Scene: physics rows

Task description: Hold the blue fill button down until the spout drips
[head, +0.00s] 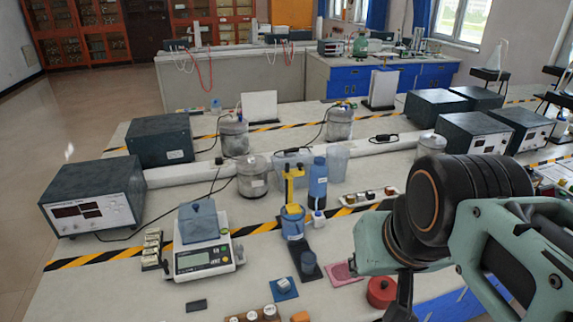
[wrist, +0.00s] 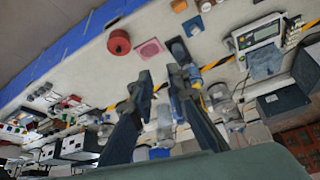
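A dispenser with a yellow upright (head: 290,186) and a blue body (head: 292,224) stands mid-bench in the head view. A blue bottle (head: 318,180) stands just behind it at right. I cannot make out a separate blue button or any drip. In the wrist view the scene is upside down, and blue parts show beside one finger, partly hidden. My gripper (wrist: 160,76) is open and empty, its fingers apart. In the head view it is at the right, away from the dispenser, its fingers mostly hidden.
A scale (head: 204,258) stands left of the dispenser. A pink pad (head: 342,272) and a red round container (head: 381,291) lie to the right, near my arm. Grey canisters (head: 252,176) and instrument boxes (head: 92,200) stand behind and at the left.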

